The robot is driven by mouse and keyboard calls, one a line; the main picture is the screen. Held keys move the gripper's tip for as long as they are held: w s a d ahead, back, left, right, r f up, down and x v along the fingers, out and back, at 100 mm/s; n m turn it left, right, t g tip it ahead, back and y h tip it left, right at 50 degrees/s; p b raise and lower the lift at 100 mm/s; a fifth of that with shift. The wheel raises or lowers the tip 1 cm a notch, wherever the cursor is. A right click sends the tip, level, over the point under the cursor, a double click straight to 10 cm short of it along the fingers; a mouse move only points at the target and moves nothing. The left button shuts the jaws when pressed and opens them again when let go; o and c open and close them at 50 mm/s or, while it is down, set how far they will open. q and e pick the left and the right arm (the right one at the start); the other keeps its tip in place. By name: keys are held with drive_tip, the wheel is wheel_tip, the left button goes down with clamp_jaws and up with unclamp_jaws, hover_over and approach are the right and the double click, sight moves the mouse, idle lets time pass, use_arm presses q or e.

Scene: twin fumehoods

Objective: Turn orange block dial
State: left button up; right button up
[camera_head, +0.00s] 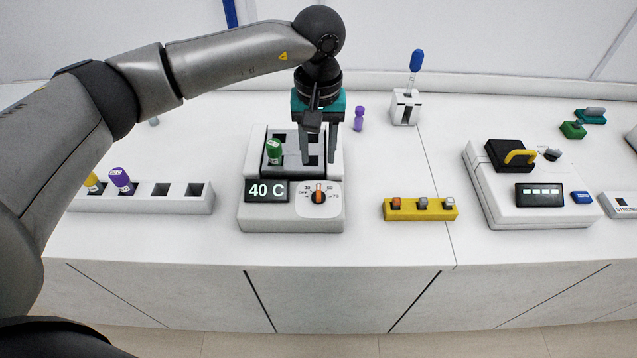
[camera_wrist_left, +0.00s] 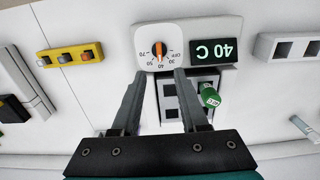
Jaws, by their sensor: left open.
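The heating block (camera_head: 249,216) is a white unit with a dark well plate and a display (camera_head: 267,191) reading 40 C. Its dial (camera_head: 318,195) has an orange pointer on a white scale plate, at the front right of the block. A green-capped vial (camera_head: 274,152) stands in a left well. My left gripper (camera_head: 319,160) points down over the wells, behind the dial, open and empty. In the left wrist view the dial (camera_wrist_left: 159,50) lies just beyond the two open fingertips (camera_wrist_left: 158,78), apart from them. My right gripper is not in view.
A rack (camera_head: 141,204) with yellow and purple vials stands left. A yellow holder (camera_head: 420,214) with several small pieces sits right of the block. A white device (camera_head: 487,205) with a yellow handle is farther right. The front bench strip is clear.

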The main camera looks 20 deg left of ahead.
sight(318, 191)
use_arm(q)
wheel_tip(318, 191, down, 10)
drive_tip(key=shift+f+p, duration=0.25)
drive_tip(key=shift+p, duration=0.1)
clamp_jaws()
idle(0.3)
